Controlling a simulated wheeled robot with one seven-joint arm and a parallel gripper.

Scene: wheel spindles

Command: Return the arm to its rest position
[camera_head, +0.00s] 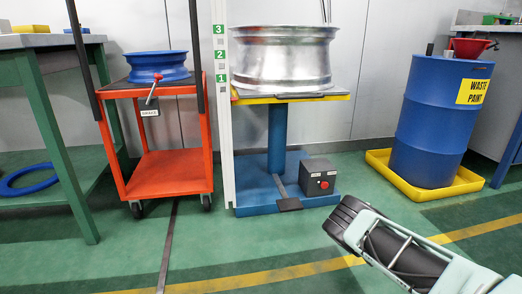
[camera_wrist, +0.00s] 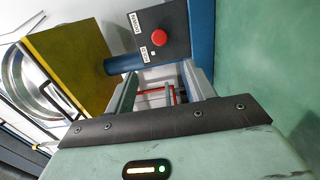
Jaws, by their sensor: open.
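My arm (camera_head: 400,250) reaches in from the lower right in the head view, in front of the wheel stand and above the green floor. Its dark end hides part of the floor. My gripper (camera_wrist: 160,75) shows in the wrist view with its two fingers apart and nothing held between them. Past the fingers lie the control box with a red button (camera_wrist: 159,39) and, farther off, a bit of red frame. The fingertips cannot be made out clearly in the head view.
A silver wheel rim (camera_head: 283,62) sits on the yellow-edged stand (camera_head: 277,150). An orange cart (camera_head: 165,172) carries a blue rim (camera_head: 157,66). A blue drum (camera_head: 432,120) stands in a yellow tray (camera_head: 378,160) at right. A green bench (camera_head: 62,150) is at left. The front floor is clear.

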